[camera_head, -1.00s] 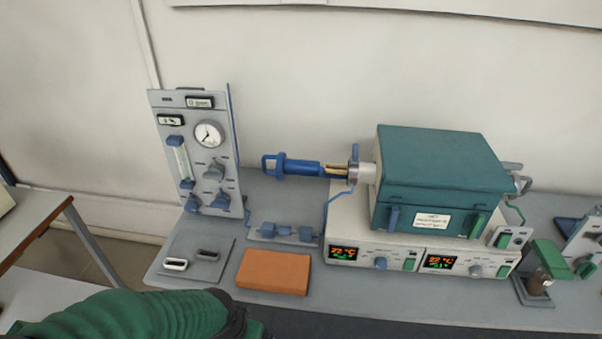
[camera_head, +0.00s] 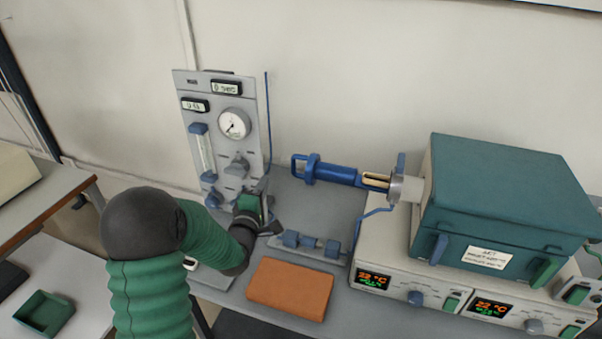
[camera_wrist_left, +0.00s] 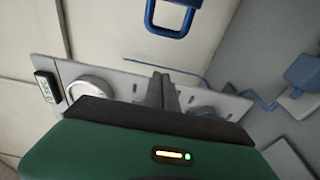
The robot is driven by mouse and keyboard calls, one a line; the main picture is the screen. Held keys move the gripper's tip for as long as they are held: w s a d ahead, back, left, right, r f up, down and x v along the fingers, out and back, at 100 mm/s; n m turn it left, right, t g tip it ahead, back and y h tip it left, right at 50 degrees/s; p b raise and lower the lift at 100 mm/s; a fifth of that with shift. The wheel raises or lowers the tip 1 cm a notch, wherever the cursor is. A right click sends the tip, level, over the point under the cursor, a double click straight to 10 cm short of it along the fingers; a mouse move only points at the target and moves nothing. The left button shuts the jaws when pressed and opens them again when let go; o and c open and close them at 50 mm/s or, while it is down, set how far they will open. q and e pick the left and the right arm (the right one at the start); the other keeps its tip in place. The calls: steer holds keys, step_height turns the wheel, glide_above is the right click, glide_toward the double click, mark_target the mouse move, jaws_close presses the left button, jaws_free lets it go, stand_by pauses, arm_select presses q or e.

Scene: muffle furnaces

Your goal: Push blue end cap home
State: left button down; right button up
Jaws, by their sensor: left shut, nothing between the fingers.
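The blue end cap (camera_head: 335,174) is a blue cylinder with a loop handle at its left end. It lies in line with the furnace tube's metal flange (camera_head: 408,187). A cream-coloured length shows between the cap's blue body and the flange. The handle also shows at the top of the left wrist view (camera_wrist_left: 172,20). My left gripper (camera_head: 268,226) is shut and empty, in front of the gauge panel, below and left of the handle and apart from it. Its fingers show in the left wrist view (camera_wrist_left: 160,92). My right gripper is out of view.
The teal furnace (camera_head: 505,195) sits on a pale control base (camera_head: 400,262) at right. The gauge panel (camera_head: 225,130) stands behind my left arm. An orange block (camera_head: 290,288) and blue fittings (camera_head: 312,244) lie in front. Wall space above the cap is clear.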

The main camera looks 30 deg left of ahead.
mark_target(357, 185)
arm_select(q)
steer(key=d+x, duration=0.1)
steer(key=x, duration=0.9)
steer(key=d, duration=0.3)
steer(key=shift+s+d+r+p, duration=0.15)
steer(key=shift+d+p, duration=0.2)
steer(key=shift+d, duration=0.05)
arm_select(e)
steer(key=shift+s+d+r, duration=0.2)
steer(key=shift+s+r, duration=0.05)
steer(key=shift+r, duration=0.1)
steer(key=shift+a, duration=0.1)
arm_select(q)
steer(key=w+d+b, duration=0.1)
steer(key=d, duration=0.5)
steer(key=w+d+b, duration=0.2)
steer(key=d, duration=0.5)
steer(key=w+d+b, duration=0.1)
steer(key=w+d, duration=0.1)
steer(key=d, duration=0.5)
steer(key=shift+d, duration=0.2)
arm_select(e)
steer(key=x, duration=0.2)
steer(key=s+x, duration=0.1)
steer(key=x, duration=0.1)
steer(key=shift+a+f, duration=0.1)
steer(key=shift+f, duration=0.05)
